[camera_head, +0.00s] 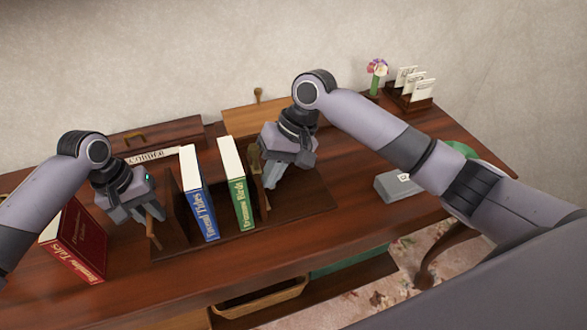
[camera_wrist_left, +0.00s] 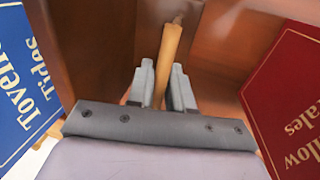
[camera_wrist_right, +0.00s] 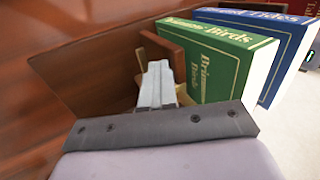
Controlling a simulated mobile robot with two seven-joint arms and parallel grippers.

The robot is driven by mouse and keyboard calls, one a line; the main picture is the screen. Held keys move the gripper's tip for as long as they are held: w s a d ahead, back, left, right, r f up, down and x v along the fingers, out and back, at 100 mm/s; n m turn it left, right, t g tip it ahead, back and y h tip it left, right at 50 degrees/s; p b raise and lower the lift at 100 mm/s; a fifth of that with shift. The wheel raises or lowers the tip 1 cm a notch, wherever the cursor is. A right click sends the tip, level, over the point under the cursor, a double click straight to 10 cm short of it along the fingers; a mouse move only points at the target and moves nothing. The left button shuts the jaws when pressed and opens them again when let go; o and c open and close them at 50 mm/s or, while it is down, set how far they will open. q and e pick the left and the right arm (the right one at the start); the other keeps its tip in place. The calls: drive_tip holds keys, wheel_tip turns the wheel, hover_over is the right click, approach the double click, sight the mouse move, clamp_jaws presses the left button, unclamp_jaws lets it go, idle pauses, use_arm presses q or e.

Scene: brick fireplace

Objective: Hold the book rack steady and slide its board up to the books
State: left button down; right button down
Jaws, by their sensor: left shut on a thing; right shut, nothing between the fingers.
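The book rack (camera_head: 305,197) is a dark wooden base on the desk, with an upright end panel at its left. A blue book (camera_head: 202,205) and a green book (camera_head: 239,197) stand upright in it, a gap between them. The rack's board (camera_head: 256,172) stands just right of the green book, partly hidden by my right gripper; it also shows in the right wrist view (camera_wrist_right: 172,58). My left gripper (camera_head: 150,208) is shut on a wooden handle (camera_wrist_left: 169,50) at the rack's left end. My right gripper (camera_head: 270,183) is shut and empty, fingertips close to the board; I cannot tell whether they touch.
A red book (camera_head: 78,245) stands on the desk left of the rack. A grey box (camera_head: 396,186), a letter holder (camera_head: 408,97) and a flower vase (camera_head: 375,80) are to the right.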

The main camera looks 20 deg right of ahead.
sight(239, 163)
use_arm(q)
drive_tip(key=shift+s+d, duration=0.1)
drive_tip(key=shift+d, duration=0.15)
use_arm(e)
drive_tip(key=shift+a, duration=0.65)
drive_tip(key=shift+a, duration=1.95)
drive_tip(key=shift+a, duration=2)
use_arm(q)
drive_tip(key=shift+a, duration=0.2)
use_arm(e)
drive_tip(key=shift+d+v, duration=0.15)
drive_tip(key=shift+v, duration=1.05)
drive_tip(key=shift+d+v, duration=0.15)
drive_tip(key=shift+v, duration=1.05)
drive_tip(key=shift+f, duration=0.15)
drive_tip(key=shift+d, duration=0.1)
